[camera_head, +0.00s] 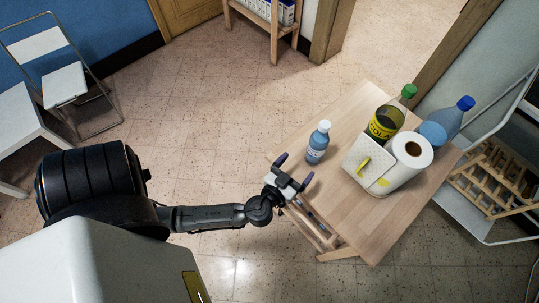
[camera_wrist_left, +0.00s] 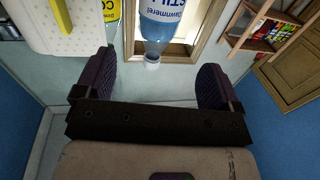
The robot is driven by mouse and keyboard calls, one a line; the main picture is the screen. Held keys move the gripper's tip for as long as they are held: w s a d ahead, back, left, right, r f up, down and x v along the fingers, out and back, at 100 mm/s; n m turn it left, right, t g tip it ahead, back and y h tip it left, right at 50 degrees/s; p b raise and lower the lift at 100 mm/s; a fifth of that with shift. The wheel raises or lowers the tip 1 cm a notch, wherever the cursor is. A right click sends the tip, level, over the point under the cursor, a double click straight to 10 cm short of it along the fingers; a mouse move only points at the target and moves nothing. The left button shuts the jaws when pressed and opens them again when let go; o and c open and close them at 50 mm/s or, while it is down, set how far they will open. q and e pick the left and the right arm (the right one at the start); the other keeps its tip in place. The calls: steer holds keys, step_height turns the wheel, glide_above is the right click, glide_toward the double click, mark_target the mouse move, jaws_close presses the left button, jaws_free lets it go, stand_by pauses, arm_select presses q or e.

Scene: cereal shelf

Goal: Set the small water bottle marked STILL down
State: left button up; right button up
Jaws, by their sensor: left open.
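The small water bottle (camera_head: 317,146) has a blue-white body and a white cap. It stands upright on the wooden table (camera_head: 375,225), near the left edge in the head view. In the left wrist view the bottle (camera_wrist_left: 172,22) shows upside down at the top, with part of its STILL label readable. My left gripper (camera_head: 294,170) is open and empty, just to the lower left of the bottle. Its two dark fingers (camera_wrist_left: 153,82) are spread apart in the left wrist view, with the bottle beyond their tips. My right gripper is not in view.
The table's near part is clear. A wooden rack (camera_head: 497,180) stands at right.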

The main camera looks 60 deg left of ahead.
arm_select(q)
steer(key=s+a+f+g, duration=0.3)
steer(key=s+f+g, duration=0.1)
steer(key=s+g, duration=0.35)
steer(key=s+d+m+g+h, duration=0.5)
steer(key=s+d+m+h, duration=0.1)
steer(key=s+d+h, duration=0.1)
steer(key=shift+s, duration=0.65)
steer(key=shift+g, duration=0.25)
step_height(320, 180, up, 24)
steer(key=p, duration=2.4)
steer(key=shift+r+p, duration=0.25)
steer(key=shift+p, duration=0.05)
